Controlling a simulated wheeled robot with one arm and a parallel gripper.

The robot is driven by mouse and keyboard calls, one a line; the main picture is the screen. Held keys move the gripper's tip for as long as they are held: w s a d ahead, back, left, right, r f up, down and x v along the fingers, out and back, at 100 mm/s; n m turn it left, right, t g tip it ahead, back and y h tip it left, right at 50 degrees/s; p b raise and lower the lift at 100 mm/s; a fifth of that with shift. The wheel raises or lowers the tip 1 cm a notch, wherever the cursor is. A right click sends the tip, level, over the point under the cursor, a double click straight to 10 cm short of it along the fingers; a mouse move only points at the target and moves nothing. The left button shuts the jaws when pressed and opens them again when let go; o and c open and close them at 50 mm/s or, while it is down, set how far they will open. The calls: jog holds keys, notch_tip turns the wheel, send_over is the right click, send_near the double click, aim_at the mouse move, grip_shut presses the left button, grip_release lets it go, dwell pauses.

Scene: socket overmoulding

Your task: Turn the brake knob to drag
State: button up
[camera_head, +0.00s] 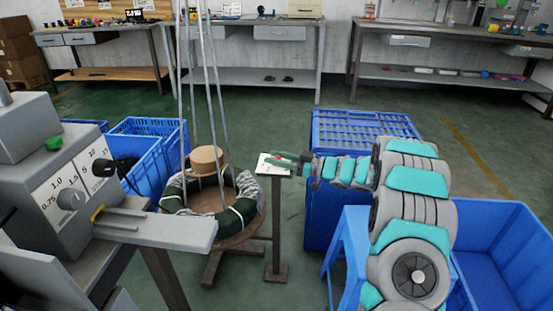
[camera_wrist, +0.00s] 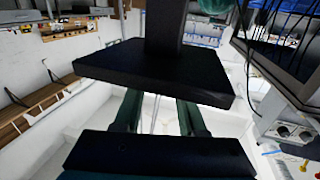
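My gripper (camera_head: 304,163) reaches left to a small stand with a white plate (camera_head: 272,164) in the head view. Its dark green fingers are at the plate's right edge, and I cannot tell whether they touch anything there. No part is clearly readable as the brake knob; any knob on this plate is too small or covered. In the wrist view the two fingers (camera_wrist: 158,114) are apart, with their tips hidden behind a black plate (camera_wrist: 150,72) on a post. What lies between the tips does not show.
A grey machine with a numbered dial knob (camera_head: 71,198) stands at the left. A wire coil (camera_head: 238,215) lies on a round turntable close to the stand, under vertical rods. Blue crates (camera_head: 510,240) stand at right and behind. Green floor (camera_head: 260,115) is open toward the benches.

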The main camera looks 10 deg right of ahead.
jog(key=o, duration=0.4)
jog(key=v, duration=0.7)
jog(key=shift+s+d+b, duration=0.25)
jog(key=shift+d+b, duration=0.05)
jog(key=shift+b, duration=0.15)
